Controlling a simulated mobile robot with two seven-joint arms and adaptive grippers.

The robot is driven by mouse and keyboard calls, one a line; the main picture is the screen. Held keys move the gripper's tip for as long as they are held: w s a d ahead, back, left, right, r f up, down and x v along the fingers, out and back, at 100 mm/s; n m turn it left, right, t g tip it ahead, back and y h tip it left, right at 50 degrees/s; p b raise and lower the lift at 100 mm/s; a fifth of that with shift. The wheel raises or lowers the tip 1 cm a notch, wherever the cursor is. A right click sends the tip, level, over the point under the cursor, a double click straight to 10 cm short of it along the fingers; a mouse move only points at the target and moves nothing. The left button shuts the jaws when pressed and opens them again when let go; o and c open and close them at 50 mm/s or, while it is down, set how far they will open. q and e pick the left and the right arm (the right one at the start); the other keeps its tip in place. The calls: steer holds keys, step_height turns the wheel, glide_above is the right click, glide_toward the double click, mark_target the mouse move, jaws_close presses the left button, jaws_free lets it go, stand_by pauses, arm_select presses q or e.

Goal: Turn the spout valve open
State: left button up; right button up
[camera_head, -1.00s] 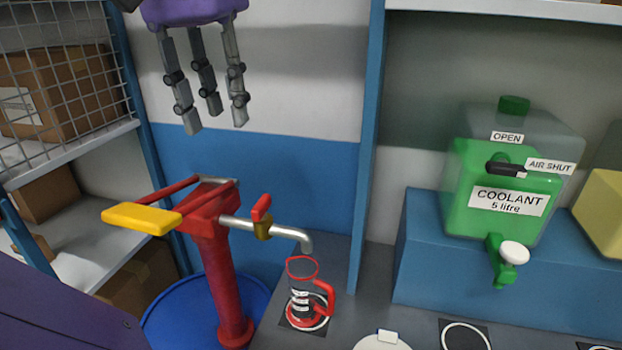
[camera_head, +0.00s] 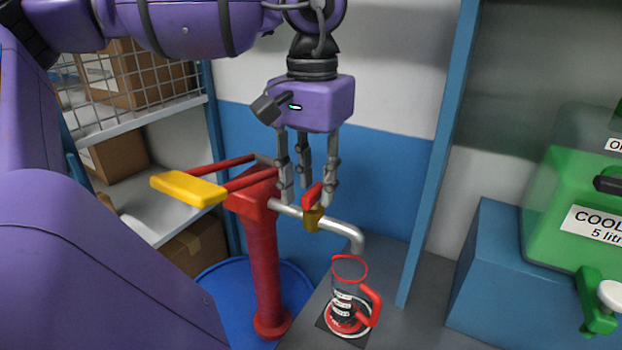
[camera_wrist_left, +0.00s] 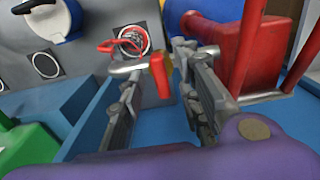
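The spout valve is a red lever (camera_head: 313,194) on a brass body (camera_head: 313,218), set on the grey spout pipe (camera_head: 345,232) of a red hand pump (camera_head: 262,250). My left gripper (camera_head: 307,196) points down over the valve, its grey fingers spread on both sides of the red lever. In the left wrist view the red lever (camera_wrist_left: 160,74) shows between the open fingers (camera_wrist_left: 158,85). I cannot tell whether any finger touches it. A clear jug with red rim and handle (camera_head: 350,290) stands under the spout end. My right gripper is not in view.
The pump's yellow handle (camera_head: 188,188) sticks out left of my left gripper. The pump stands on a blue drum (camera_head: 215,285). A blue post (camera_head: 440,150) rises to the right, and a green coolant container (camera_head: 570,190) sits on a blue block (camera_head: 500,265).

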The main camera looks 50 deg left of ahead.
arm_select(q)
steer(key=shift+f, duration=0.1)
steer(key=shift+c, duration=0.2)
jaws_close()
